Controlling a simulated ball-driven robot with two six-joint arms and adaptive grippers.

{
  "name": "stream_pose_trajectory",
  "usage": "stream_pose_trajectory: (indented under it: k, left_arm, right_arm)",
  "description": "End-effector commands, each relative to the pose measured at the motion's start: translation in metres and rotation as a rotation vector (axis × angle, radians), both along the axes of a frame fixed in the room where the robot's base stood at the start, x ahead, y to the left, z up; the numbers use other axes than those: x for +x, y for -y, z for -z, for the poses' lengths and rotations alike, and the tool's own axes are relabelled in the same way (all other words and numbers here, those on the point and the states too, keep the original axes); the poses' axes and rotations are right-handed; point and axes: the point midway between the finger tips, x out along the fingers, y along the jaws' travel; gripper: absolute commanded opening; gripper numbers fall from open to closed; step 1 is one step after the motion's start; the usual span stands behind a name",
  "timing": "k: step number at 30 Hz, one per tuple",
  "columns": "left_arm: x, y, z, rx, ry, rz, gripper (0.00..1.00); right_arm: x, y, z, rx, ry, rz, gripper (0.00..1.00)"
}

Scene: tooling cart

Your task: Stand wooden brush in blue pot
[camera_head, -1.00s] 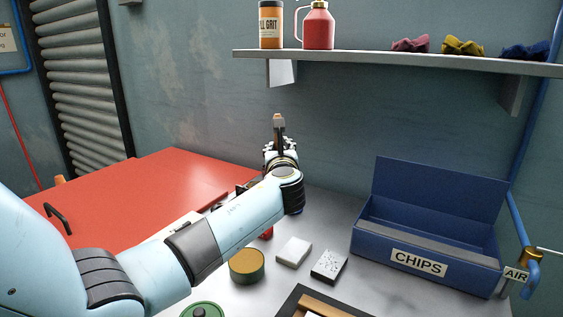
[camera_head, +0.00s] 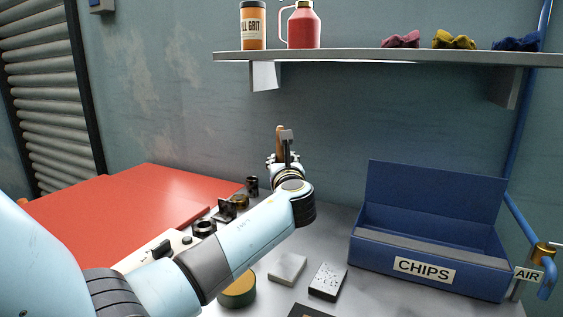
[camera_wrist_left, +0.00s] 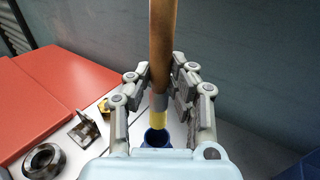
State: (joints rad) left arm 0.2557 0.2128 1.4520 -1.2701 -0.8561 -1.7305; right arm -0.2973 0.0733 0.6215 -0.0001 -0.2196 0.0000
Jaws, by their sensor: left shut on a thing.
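My left gripper (camera_head: 287,142) is shut on the wooden brush (camera_head: 280,141), above the back of the bench. In the left wrist view, the gripper (camera_wrist_left: 163,88) holds the brush (camera_wrist_left: 161,45) roughly upright by its brown handle. Its grey ferrule and yellow bristles point down. The blue pot (camera_wrist_left: 157,138) is below the bristles, its mouth partly visible and its lower part hidden by my gripper body. The bristle ends overlap the pot's mouth in this view; I cannot tell whether they are inside or above it. My arm hides the pot in the head view. My right gripper is out of view.
A blue CHIPS box (camera_head: 424,266) stands at right. A white block (camera_head: 287,267), a speckled block (camera_head: 328,280) and a green-and-tan tin (camera_head: 238,291) lie in front. Dark metal parts (camera_head: 204,228) sit left, near the red surface (camera_head: 120,205). A shelf (camera_head: 350,57) hangs above.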

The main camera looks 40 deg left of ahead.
Motion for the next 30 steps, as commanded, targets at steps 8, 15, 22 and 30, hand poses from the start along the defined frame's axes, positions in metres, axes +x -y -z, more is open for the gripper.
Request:
stream_pose_trajectory:
  k: [8, 15, 22, 30]
  left_arm:
    - [0.0, 0.0, 0.027, 0.0, 0.0, 0.0, 0.0]
    - [0.0, 0.0, 0.047, 0.001, 0.001, 0.0, 0.0]
    - [0.0, 0.0, 0.066, -0.001, 0.001, 0.0, 0.0]
    - [0.0, 0.0, 0.073, 0.0, 0.001, 0.0, 0.0]
  right_arm:
    - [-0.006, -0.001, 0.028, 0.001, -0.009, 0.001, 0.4]
    - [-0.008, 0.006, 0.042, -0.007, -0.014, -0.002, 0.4]
    - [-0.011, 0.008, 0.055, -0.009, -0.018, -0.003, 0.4]
    - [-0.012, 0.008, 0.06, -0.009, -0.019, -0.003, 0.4]
